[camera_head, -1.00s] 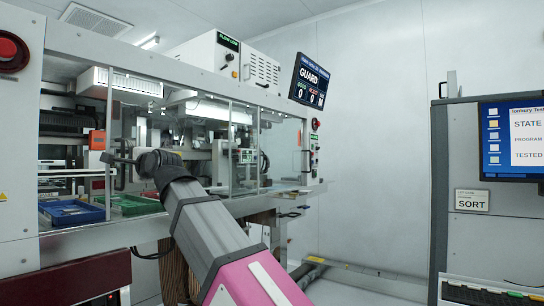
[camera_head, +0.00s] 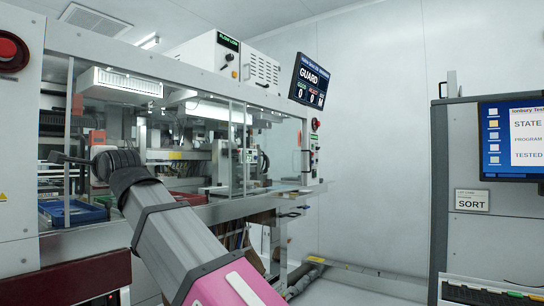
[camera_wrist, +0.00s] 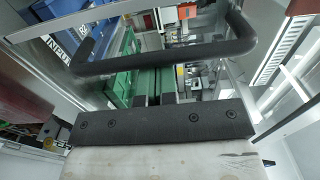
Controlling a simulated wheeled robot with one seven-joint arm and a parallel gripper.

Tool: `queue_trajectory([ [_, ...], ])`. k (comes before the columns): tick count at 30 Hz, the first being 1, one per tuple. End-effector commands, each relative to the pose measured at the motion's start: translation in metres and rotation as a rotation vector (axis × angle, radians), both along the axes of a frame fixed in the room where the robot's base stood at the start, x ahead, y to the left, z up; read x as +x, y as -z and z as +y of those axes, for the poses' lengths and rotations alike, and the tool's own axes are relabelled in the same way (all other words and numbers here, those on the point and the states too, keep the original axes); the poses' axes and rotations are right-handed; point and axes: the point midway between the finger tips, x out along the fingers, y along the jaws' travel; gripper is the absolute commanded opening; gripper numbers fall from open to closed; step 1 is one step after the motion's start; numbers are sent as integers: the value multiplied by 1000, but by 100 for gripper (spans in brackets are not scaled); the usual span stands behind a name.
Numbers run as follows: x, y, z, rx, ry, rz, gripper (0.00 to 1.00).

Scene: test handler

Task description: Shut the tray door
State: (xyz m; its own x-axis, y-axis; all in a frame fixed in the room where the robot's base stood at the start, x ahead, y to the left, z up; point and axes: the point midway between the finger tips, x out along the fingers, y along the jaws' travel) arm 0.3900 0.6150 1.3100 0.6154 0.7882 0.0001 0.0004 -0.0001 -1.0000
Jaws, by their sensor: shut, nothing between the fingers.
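The tray door is a clear panel in the machine's front, with a pale upright edge (camera_head: 70,100) at the left of the opening. A black bar handle (camera_wrist: 165,64) crosses the wrist view. My gripper (camera_head: 62,158) is at the left of the opening in the head view, by that edge. It also shows in the wrist view (camera_wrist: 155,100), just below the handle bar, shut with nothing held. Whether it touches the handle or door is unclear. A blue tray (camera_head: 72,212) sits in the opening; the wrist view shows a green tray (camera_wrist: 122,68) beside it.
A white post with a red button (camera_head: 10,50) bounds the opening on the left. A guard screen (camera_head: 310,80) is at the machine's upper right. A sorting station with a monitor (camera_head: 512,140) stands far right. Bare floor and wall lie between them.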

Motion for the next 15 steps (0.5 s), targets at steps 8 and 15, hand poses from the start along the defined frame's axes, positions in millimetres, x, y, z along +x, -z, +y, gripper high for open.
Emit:
queue_trajectory([
  [8, -23, 0, 19, 1, -2, 1, 0],
  [15, -32, 0, 25, 1, -1, 1, 0],
])
